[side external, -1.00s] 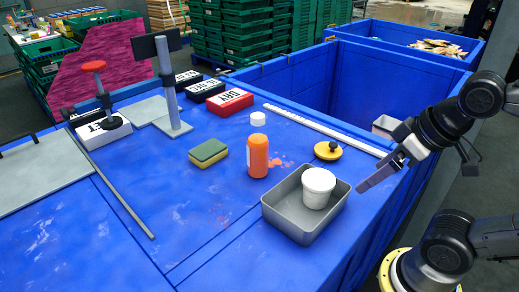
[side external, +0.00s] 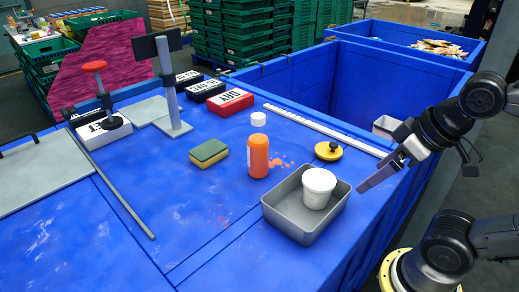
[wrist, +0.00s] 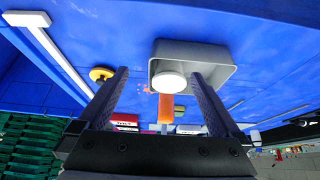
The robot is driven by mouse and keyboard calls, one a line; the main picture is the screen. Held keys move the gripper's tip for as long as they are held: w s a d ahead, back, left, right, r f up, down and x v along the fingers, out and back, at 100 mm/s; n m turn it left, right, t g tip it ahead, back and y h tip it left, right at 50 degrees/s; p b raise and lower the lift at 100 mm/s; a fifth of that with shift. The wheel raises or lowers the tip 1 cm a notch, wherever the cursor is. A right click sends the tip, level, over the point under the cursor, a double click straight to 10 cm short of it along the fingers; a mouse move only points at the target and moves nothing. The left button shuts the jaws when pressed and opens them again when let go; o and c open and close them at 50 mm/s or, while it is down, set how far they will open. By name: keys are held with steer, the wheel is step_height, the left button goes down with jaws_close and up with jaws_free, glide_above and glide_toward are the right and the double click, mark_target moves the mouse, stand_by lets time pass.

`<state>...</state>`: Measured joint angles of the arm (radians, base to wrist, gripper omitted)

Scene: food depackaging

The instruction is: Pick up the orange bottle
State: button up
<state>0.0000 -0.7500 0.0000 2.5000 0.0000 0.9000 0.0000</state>
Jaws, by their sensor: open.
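The orange bottle (side external: 258,158) stands upright on the blue table in the side view, just behind and left of the metal tray. In the wrist view the bottle (wrist: 166,108) shows between the two fingers, beyond the tray and partly covered by the white tub. My gripper (side external: 378,177) is at the right of the side view, above the table's right edge and apart from the bottle. In the wrist view my gripper (wrist: 161,80) has its two fingers spread wide, with nothing held between them.
A metal tray (side external: 272,218) with a white tub (side external: 319,182) in it stands between my gripper and the bottle. A yellow knobbed disc (side external: 328,152), a white cap (side external: 258,118) and a green-yellow sponge (side external: 209,152) lie around the bottle. Orange spots mark the table beside it.

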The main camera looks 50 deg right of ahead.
stand_by(0.4)
steer(key=w+r+n+g, duration=0.3)
steer(key=w+r+n, duration=0.7)
steer(key=r+n, duration=0.55)
steer(key=n+g, duration=0.3)
steer(key=n, duration=0.1)
glide_above(258, 128)
steer(key=w+d, duration=0.1)
step_height(258, 128, down, 4)
steer(key=shift+d+r, duration=0.15)
steer(key=f, duration=1.4)
steer(key=shift+a, duration=0.2)
